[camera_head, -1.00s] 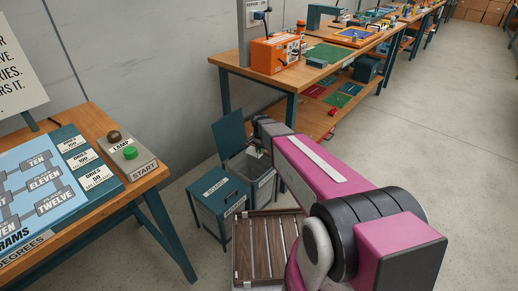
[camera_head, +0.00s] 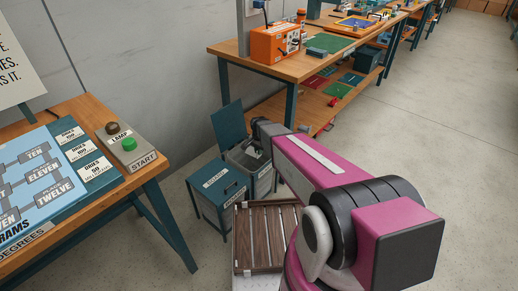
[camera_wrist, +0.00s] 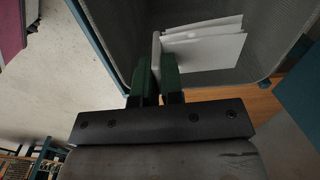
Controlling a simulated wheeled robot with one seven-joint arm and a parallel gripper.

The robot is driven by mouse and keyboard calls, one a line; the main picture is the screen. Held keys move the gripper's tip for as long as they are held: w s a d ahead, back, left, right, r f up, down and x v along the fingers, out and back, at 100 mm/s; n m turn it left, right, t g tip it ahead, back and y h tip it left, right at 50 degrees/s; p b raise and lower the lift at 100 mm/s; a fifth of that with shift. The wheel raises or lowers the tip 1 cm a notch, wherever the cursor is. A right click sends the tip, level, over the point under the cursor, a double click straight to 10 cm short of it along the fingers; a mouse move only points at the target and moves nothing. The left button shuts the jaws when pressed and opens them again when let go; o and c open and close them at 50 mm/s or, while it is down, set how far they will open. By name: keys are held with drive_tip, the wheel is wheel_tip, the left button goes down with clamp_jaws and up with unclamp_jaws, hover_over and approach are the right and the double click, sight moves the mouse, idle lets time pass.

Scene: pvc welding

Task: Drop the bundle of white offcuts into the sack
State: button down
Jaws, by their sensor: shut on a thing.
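The bundle of white offcuts (camera_wrist: 208,46) is several thin white sheets stacked together, shown in the wrist view. My gripper (camera_wrist: 155,72) has green fingers shut on the bundle's left end. The bundle is over the open grey sack (camera_wrist: 115,20), with the sack's mesh-like inner walls around it in the picture. In the head view the sack (camera_head: 238,158) is an open grey container in front of a raised teal lid. My gripper (camera_head: 258,152) is at its opening there, small and partly hidden by my arm.
A closed teal box (camera_head: 218,188) stands left of the sack. A slatted wooden tray (camera_head: 262,240) is in front. A workbench with a lamp start button (camera_head: 130,146) is at left, and a bench with an orange machine (camera_head: 277,45) is behind. Open floor lies right.

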drive_tip(key=c, duration=1.2)
unclamp_jaws()
drive_tip(key=shift+o, duration=0.2)
wheel_tip(320, 180, up, 11)
drive_tip(key=shift+s+f, duration=0.1)
